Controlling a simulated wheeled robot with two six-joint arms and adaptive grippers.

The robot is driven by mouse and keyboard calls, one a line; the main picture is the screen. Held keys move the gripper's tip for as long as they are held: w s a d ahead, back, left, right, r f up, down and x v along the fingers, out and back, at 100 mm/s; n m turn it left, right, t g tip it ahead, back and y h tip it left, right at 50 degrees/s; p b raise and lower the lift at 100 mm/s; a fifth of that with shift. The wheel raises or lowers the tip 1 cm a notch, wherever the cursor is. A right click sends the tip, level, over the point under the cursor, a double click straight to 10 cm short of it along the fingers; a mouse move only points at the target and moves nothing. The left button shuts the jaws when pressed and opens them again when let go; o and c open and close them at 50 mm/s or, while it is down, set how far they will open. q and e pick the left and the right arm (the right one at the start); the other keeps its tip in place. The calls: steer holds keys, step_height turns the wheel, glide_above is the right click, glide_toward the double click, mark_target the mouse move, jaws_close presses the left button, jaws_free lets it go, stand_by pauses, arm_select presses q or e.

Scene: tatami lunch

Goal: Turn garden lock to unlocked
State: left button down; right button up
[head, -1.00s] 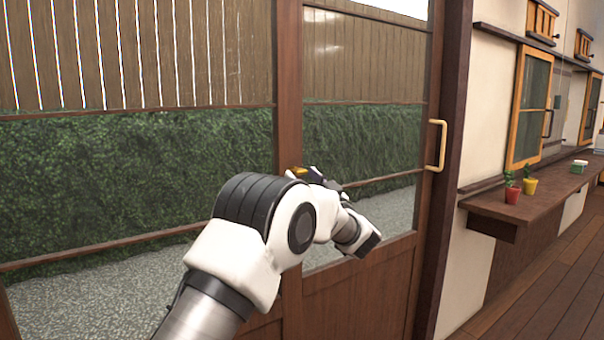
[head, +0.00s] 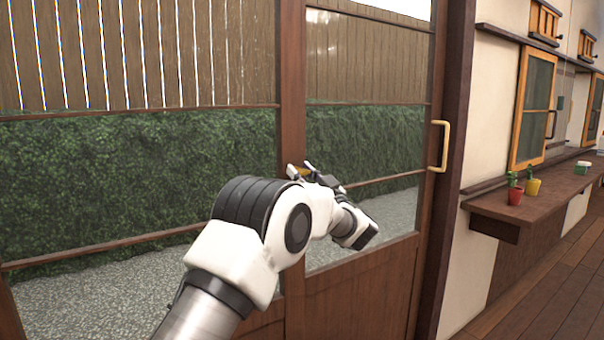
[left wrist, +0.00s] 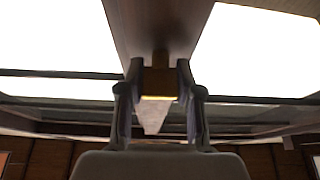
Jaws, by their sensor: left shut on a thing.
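The garden lock (left wrist: 158,84) is a small yellow-brown piece on the brown door post (head: 291,90), between the two glazed door panels. In the head view a little of the lock (head: 303,172) shows between the fingers. My left gripper (head: 302,169) is at the post at the lock's height. In the left wrist view the two fingers of my left gripper (left wrist: 158,88) stand one on each side of the lock and are shut on it. The lock's exact angle is hard to tell. My right gripper is not in view.
A yellow door handle (head: 440,146) is on the right door's edge. A wooden shelf (head: 545,199) on the right wall bears a red pot (head: 515,196) and a yellow pot (head: 533,186). Free wooden floor (head: 560,300) lies at lower right.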

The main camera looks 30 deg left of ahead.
arm_select(q)
steer(key=shift+n, duration=0.3)
steer(key=n+g+p, duration=0.1)
steer(key=n+g, duration=0.2)
steer(key=n, duration=0.2)
steer(key=shift+y, duration=0.3)
steer(key=n+g, duration=0.1)
steer(key=n, duration=0.2)
steer(key=n+g+p, duration=0.1)
steer(key=n+g, duration=0.1)
steer(key=n, duration=0.1)
steer(key=shift+r, duration=0.1)
steer(key=n+g+h+p, duration=0.1)
steer(key=n, duration=0.2)
steer(key=n+g+h+p, duration=0.1)
steer(key=n, duration=0.2)
steer(key=shift+n, duration=0.3)
steer(key=shift+n+h+p, duration=0.45)
steer(key=shift+n+h, duration=0.35)
steer(key=shift+n, duration=0.9)
steer(key=c, duration=0.8)
jaws_free()
steer(key=shift+o, duration=0.2)
